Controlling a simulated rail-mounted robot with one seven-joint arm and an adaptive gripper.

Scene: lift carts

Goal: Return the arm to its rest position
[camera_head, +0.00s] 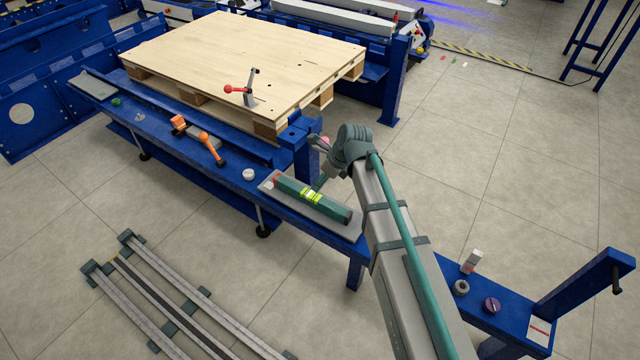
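My arm reaches from the bottom right up to the middle of the view. My gripper (318,148) is at its far end, above the blue bench rail near the corner post of the pallet stand. Its fingers are small and partly hidden by the wrist, so I cannot tell whether they are open or shut. A small pink-red thing shows just beside the wrist; I cannot tell whether the gripper touches it. A green spirit level (313,199) lies on a grey plate on the rail, just below and left of the gripper.
A wooden pallet (240,50) with a red-handled clamp (245,90) fills the upper left. The blue rail (225,185) bears an orange-handled tool (212,148), a white puck (249,174) and, at right, several small items. Grey floor rails (165,300) lie lower left.

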